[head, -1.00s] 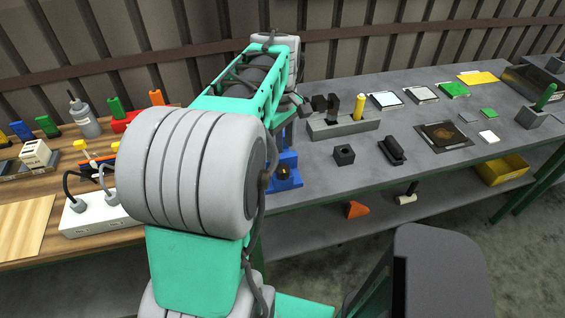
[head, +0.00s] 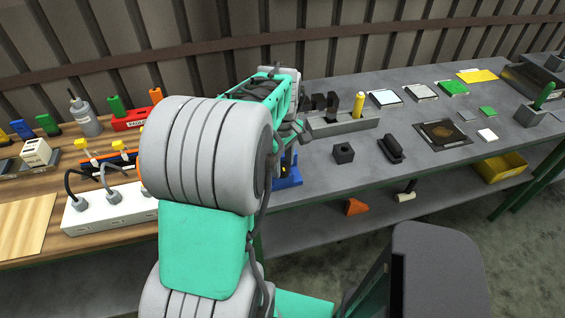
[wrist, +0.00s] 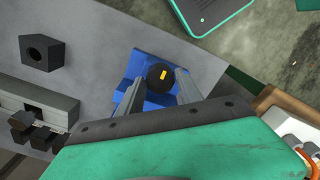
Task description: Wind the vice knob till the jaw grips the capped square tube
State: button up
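The blue vice (head: 288,180) stands at the left end of the grey bench, partly hidden behind my arm. In the wrist view the vice (wrist: 122,92) is seen from above. A round black part with a yellow mark, apparently the vice knob (wrist: 158,80), sits over it. My gripper (wrist: 160,74) is open, with one finger on each side of the knob and a gap showing beside it. The capped square tube and the jaw cannot be made out. In the head view my gripper is hidden behind my arm.
A grey rack (head: 340,124) with black blocks and a yellow cylinder (head: 359,104) stands behind the vice. A black block with a hole (head: 343,153) and a black part (head: 390,149) lie to the right. A white power strip (head: 108,212) is on the wooden table.

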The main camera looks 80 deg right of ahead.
grip_shut()
jog(key=shift+m, duration=0.3)
jog(key=m, duration=1.5)
jog(key=shift+s+r, duration=0.1)
jog(key=shift+m, duration=2.4)
jog(key=shift+d, duration=0.1)
